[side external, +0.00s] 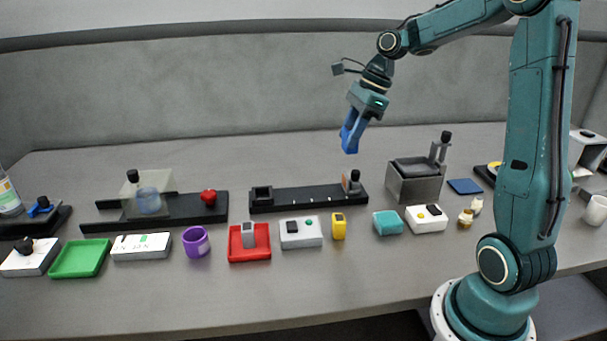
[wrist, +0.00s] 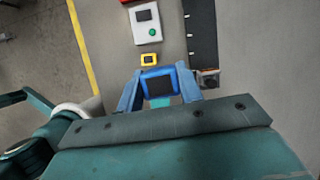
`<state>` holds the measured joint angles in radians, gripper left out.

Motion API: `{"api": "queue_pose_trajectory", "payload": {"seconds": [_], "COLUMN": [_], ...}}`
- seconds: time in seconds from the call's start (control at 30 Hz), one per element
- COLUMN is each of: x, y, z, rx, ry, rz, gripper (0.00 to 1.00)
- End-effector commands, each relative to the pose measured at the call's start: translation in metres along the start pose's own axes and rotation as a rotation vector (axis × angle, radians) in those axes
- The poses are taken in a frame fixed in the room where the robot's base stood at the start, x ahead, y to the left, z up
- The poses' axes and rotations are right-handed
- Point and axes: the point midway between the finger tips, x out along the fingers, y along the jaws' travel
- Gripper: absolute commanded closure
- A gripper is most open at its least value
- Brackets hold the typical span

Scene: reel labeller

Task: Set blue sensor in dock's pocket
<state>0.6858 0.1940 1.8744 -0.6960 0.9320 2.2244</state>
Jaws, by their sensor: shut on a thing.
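My gripper (side external: 352,127) is raised above the back part of the table. It is shut on the blue sensor (side external: 349,144), which hangs clear of the table, slightly tilted. In the wrist view the blue sensor (wrist: 146,88) sits between the two blue fingers, its dark screen facing the camera. A red base with a grey upright block (side external: 249,254) stands front centre, left of the gripper. A long black rail (side external: 308,200) with a dark block at its left end lies behind it.
A white box with a green button (side external: 301,232), a yellow sensor (side external: 338,226) and a teal block (side external: 387,223) stand along the front. A grey open bin (side external: 415,187) is at right. A purple cup (side external: 196,241) and green tray (side external: 79,259) are at left.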

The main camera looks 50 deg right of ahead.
Motion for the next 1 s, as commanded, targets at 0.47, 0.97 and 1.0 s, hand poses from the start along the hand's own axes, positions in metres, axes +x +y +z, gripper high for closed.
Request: {"api": "queue_pose_trajectory", "payload": {"seconds": [0.47,0.97,1.0], "x": [0.015,0.048,0.051], "y": [-0.069,-0.11,-0.112], "z": [0.076,0.162,0.167], "rx": [0.012,0.026,0.028], "ry": [0.001,0.002,0.002], "rz": [-0.002,-0.012,-0.013], "gripper": [0.87,0.87,0.87]}}
